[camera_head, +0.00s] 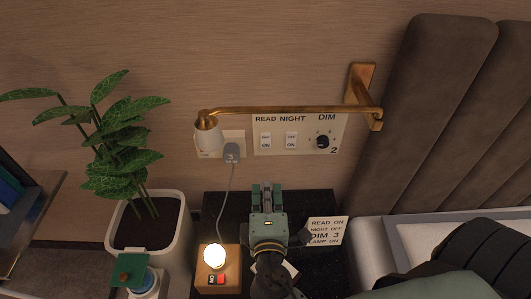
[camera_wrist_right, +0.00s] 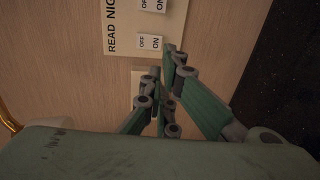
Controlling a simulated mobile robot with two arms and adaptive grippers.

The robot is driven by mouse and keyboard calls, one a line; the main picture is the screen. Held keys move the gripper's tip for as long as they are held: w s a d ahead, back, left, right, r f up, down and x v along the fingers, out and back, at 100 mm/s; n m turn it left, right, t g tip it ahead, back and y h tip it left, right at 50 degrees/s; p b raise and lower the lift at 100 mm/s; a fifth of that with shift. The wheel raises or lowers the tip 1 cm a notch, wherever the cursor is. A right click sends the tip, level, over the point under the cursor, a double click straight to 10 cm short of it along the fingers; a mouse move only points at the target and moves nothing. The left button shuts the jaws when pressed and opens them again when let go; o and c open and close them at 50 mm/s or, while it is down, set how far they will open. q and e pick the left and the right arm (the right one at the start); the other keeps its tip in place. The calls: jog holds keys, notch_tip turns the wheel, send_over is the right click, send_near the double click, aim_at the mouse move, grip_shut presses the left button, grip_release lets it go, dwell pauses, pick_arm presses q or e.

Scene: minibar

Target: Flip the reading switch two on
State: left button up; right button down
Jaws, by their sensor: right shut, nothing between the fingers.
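A pale wall panel (camera_head: 340,124) carries a switch marked READ (camera_head: 266,141), a switch marked NIGHT (camera_head: 291,140) and a black DIM knob (camera_head: 322,142) with a 2 beside it. Both switches are lettered OFF above ON; I cannot tell which way either is tipped. My right gripper (camera_head: 267,187) is shut and empty, below the panel and apart from the READ switch. In the right wrist view the READ switch (camera_wrist_right: 150,42) is near the gripper's fingertips (camera_wrist_right: 166,68), with the NIGHT switch (camera_wrist_right: 153,5) at the top edge. My left gripper is not in view.
A grey plug (camera_head: 232,152) trails a cord to a lit lamp (camera_head: 214,256). A note card (camera_head: 326,232) reads READ ON, NIGHT OFF, DIM 3, LAMP ON. A potted plant (camera_head: 125,150) stands left.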

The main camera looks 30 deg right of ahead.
aim_at(266, 148)
jog(key=p+x, duration=0.3)
jog(key=x, duration=0.9)
jog(key=shift+w+d, duration=0.2)
jog(key=shift+w, duration=0.1)
jog(key=shift+x, duration=0.75)
jog(key=shift+f, duration=0.15)
